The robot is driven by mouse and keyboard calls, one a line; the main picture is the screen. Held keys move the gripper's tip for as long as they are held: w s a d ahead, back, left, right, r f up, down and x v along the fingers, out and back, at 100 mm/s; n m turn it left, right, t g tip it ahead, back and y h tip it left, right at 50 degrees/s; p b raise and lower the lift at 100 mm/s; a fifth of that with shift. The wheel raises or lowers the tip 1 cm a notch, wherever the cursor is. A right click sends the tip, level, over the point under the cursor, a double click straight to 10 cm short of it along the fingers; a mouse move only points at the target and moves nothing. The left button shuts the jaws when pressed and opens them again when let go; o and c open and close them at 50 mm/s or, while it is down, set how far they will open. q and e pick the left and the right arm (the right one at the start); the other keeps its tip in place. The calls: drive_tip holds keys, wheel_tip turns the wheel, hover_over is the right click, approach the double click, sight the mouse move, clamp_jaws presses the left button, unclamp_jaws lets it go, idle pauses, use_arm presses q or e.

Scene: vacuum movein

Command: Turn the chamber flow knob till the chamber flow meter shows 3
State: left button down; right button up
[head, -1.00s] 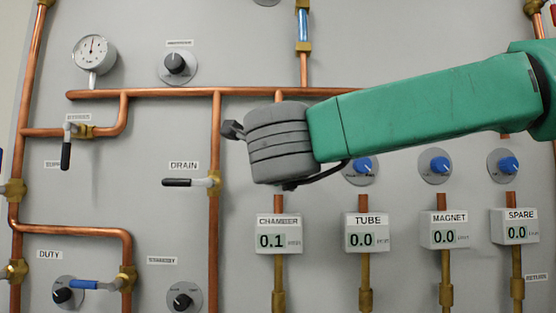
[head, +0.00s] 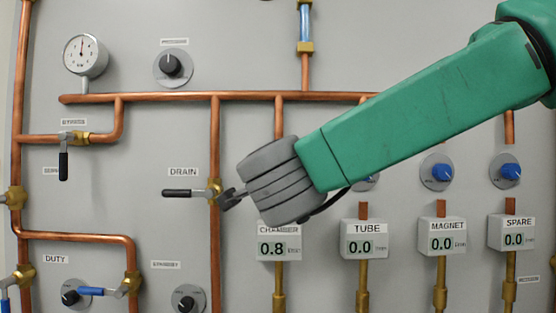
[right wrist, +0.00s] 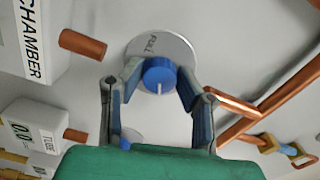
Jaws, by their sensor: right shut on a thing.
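The chamber flow meter (head: 279,248) reads 0.8 in the head view; its label is partly covered by my right wrist. In the right wrist view its labelled box (right wrist: 35,45) is at the upper left. The blue chamber flow knob (right wrist: 159,78) sits on a round grey dial plate with "FULL" marked on it. My right gripper (right wrist: 159,73) is shut on this knob, one finger on each side. In the head view my wrist hides the knob. My left gripper is not in view.
The tube (head: 360,246), magnet (head: 442,243) and spare (head: 514,239) meters read 0.0. Blue magnet (head: 440,171) and spare (head: 505,170) knobs are to the right. The black drain valve handle (head: 182,193) is left of my wrist. Copper pipes (head: 215,130) run close around it.

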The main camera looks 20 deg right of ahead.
drive_tip(key=shift+f+n+p, duration=0.15)
drive_tip(key=shift+n+p, duration=1.4)
drive_tip(key=shift+n, duration=0.45)
drive_tip(key=o, duration=1.1)
drive_tip(key=shift+w, duration=0.1)
drive_tip(key=shift+w+f, duration=0.1)
drive_tip(key=shift+w, duration=0.15)
drive_tip(key=shift+s, duration=0.25)
drive_tip(key=v, duration=1.1)
drive_tip(key=shift+s+a, duration=0.1)
drive_tip(key=shift+a, duration=0.1)
